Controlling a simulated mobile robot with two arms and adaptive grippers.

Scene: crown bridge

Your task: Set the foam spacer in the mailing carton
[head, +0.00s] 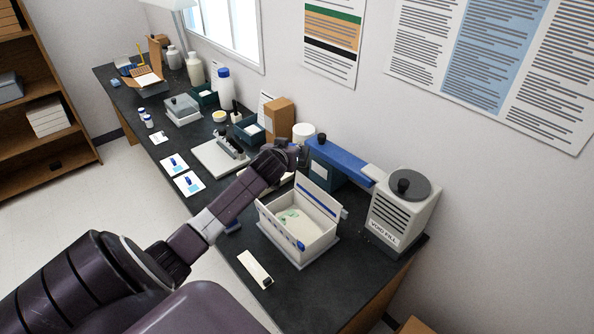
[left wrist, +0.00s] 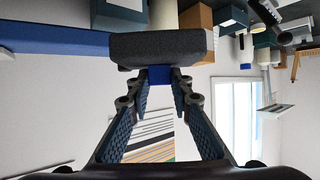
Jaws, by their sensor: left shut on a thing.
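My left gripper (head: 297,154) is over the back half of the bench, behind the open white box. In the left wrist view, its fingertips (left wrist: 160,78) are closed on a small blue part under a dark grey block, which looks like the foam spacer (left wrist: 160,48). In the head view the spacer is hard to tell from the dark fingers. The open white box (head: 318,239), apparently the mailing carton, stands on the bench with its lid raised at the back. Something pale with a green mark lies inside it. My right gripper is not in view.
A blue bar (head: 340,158) rests over a teal box right behind the gripper. A grey machine with a round dark top (head: 402,210) stands to the right. A brown box (head: 279,118) and a white tub (head: 303,132) stand behind. A white strip (head: 255,268) lies in front.

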